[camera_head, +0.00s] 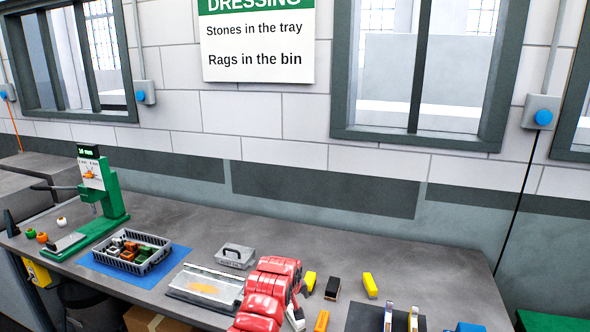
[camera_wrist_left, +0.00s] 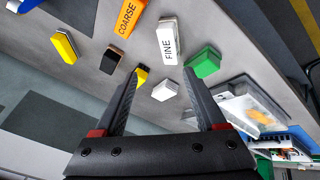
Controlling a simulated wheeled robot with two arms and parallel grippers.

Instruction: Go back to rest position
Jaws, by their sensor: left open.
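My left gripper (camera_wrist_left: 161,74) shows in the left wrist view with its two dark fingers spread and nothing between them. It is over the bench, with blocks lying beyond its fingertips. In the head view a red jointed arm part, likely my left arm, reaches in from the bottom over the bench (camera_head: 390,255); its fingers cannot be made out clearly there. My right gripper is in neither view.
Near the gripper lie an orange COARSE block (camera_wrist_left: 126,19), a white FINE block (camera_wrist_left: 169,44), a green block (camera_wrist_left: 203,63) and a yellow block (camera_wrist_left: 64,47). A grey basket (camera_head: 156,262) stands on a blue mat. A green machine (camera_head: 112,195) stands at the left.

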